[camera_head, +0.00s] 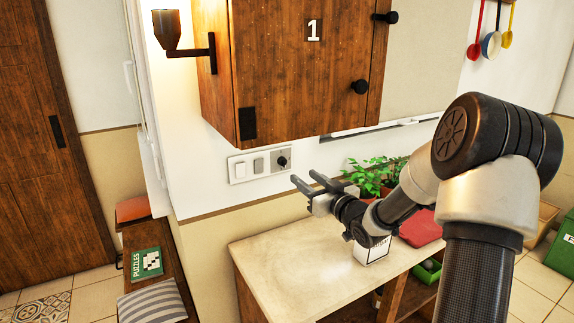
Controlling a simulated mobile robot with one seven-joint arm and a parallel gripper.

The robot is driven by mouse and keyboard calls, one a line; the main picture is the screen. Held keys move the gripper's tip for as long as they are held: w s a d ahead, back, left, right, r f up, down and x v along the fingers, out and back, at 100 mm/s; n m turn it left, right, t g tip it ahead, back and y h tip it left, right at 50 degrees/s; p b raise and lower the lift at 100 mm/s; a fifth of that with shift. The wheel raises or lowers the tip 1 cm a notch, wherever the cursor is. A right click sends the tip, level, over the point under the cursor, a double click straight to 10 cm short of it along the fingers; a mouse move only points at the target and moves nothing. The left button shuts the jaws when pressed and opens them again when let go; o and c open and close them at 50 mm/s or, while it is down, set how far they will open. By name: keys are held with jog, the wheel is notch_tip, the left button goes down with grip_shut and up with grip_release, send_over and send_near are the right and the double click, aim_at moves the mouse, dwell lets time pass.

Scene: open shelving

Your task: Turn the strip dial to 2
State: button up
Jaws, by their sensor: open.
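The control strip (259,165) is a pale panel on the wall below the wooden cabinet. It carries a white switch, a grey switch and, at its right end, a dark round dial (282,161) on a grey plate. The marks around the dial are too small to read, so I cannot tell its setting. My gripper (305,181) is open and empty, with its two fingers pointing left. In the picture it is just below and right of the dial, and apart from it.
A wooden cabinet (285,62) marked 1, with black knobs, hangs above the strip. Below is a pale-topped counter (290,268). Green plants (367,178), a white box (371,252) and a red item (421,228) stand near my arm. A lamp (167,30) sticks out at left.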

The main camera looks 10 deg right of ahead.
aim_at(285, 163)
jog(key=x, duration=1.1)
jog(key=shift+w+a, duration=0.1)
jog(key=shift+w, duration=0.3)
jog(key=shift+c, duration=0.5)
grip_shut()
jog(key=shift+f, duration=0.1)
